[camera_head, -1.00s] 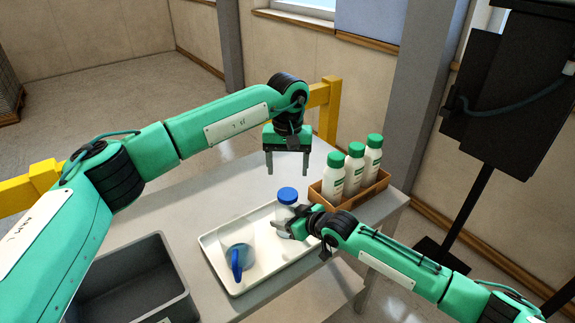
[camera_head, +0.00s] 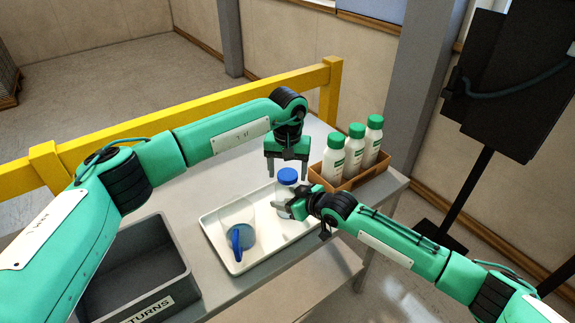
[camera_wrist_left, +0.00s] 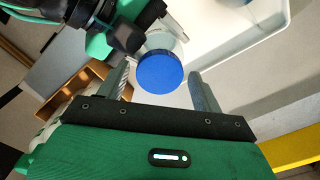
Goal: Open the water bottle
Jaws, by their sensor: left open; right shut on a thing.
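The water bottle (camera_head: 285,189) is clear with a blue cap (camera_head: 288,175) and stands upright on the white tray. My right gripper (camera_head: 287,208) is shut on the bottle's body from the right. My left gripper (camera_head: 287,176) is open and points down, with its fingers around the level of the cap. In the left wrist view the blue cap (camera_wrist_left: 160,72) shows between the two open fingers (camera_wrist_left: 160,90), with a gap visible on each side. The bottle's lower part is partly hidden by my right gripper.
The white tray (camera_head: 268,262) also holds a clear pitcher (camera_head: 236,218) with a blue handle. A brown crate (camera_head: 352,182) with several green-capped white bottles stands right of the bottle. A grey returns bin (camera_head: 160,300) is at the front left. A yellow rail (camera_head: 200,110) runs behind the table.

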